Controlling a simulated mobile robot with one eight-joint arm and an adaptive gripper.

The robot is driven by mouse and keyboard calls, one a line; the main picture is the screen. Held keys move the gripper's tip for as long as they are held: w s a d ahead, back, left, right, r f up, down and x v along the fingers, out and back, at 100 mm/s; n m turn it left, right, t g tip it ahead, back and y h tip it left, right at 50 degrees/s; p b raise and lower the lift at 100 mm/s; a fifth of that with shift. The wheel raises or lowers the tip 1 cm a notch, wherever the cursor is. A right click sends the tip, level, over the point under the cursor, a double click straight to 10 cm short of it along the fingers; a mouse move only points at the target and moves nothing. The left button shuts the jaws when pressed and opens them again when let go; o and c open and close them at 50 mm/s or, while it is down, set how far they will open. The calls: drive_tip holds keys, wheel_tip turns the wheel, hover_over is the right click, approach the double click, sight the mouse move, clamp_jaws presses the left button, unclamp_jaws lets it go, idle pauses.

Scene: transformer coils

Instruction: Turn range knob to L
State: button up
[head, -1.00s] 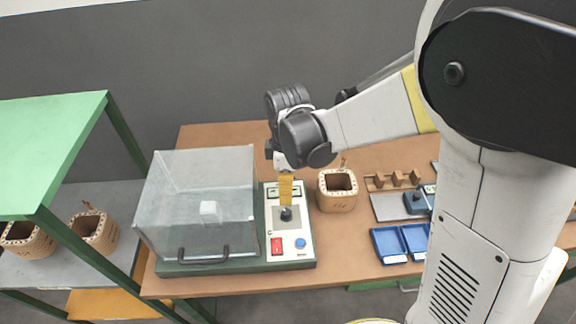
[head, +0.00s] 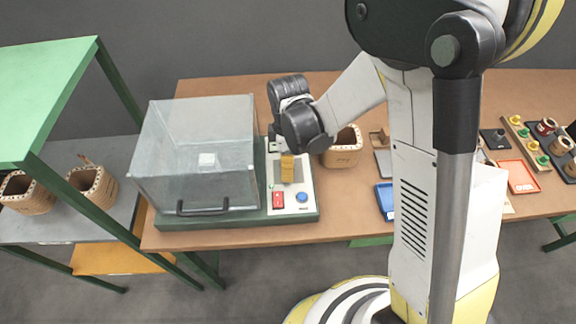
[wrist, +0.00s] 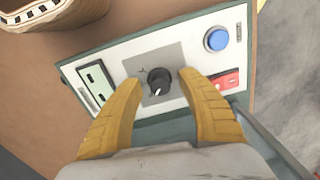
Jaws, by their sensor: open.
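The range knob (wrist: 159,80) is a round black knob with a white pointer mark, on a grey plate of the control panel (wrist: 124,52) in the wrist view. My gripper (wrist: 157,78) is open, with one yellow finger on each side of the knob. I cannot tell whether either finger touches it. In the head view my gripper (head: 287,168) points down over the control panel (head: 302,207) and hides the knob. The letters around the knob are too small to read.
A red switch (head: 278,200) and a blue button (head: 302,197) sit in front of the knob. A clear-lidded box (head: 190,160) stands directly left of the panel. A wooden coil former (head: 343,154) stands to the right.

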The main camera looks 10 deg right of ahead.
clamp_jaws()
drive_tip(key=shift+m, duration=0.3)
drive_tip(key=m+b, duration=0.1)
drive_tip(key=m, duration=0.2)
drive_tip(key=shift+m, duration=0.3)
drive_tip(key=m+b, duration=0.1)
drive_tip(key=m, duration=0.3)
drive_tip(key=shift+m, duration=0.3)
drive_tip(key=m, duration=0.4)
drive_tip(key=shift+b, duration=0.4)
drive_tip(key=m, duration=0.5)
